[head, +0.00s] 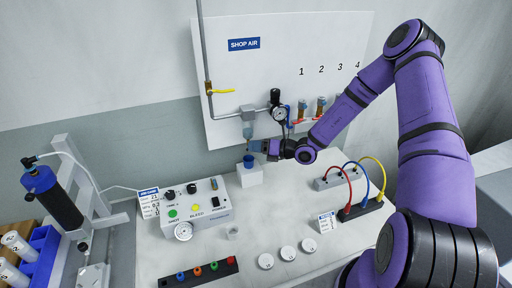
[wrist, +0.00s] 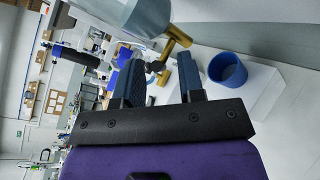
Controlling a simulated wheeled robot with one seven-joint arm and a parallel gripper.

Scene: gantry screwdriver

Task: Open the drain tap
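The drain tap is a small brass piece (wrist: 176,42) at the lower end of a clear, grey-tinted filter bowl (wrist: 148,14). The bowl also shows in the head view (head: 248,130), below a grey housing on the white panel. A dark stem and a second brass part (wrist: 164,76) show between my fingertips. My gripper (wrist: 158,78) is open, its two dark blue fingers on either side of that part with gaps visible. I cannot tell whether either finger touches it. In the head view my gripper (head: 257,147) is just below the bowl; the tap is hidden or too small there.
A blue cup (head: 249,161) sits on a white block (head: 250,177) just below my gripper; it is close beside the right finger in the wrist view (wrist: 228,70). A regulator with a gauge (head: 279,114) is to the right. A control box (head: 196,205) stands front left.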

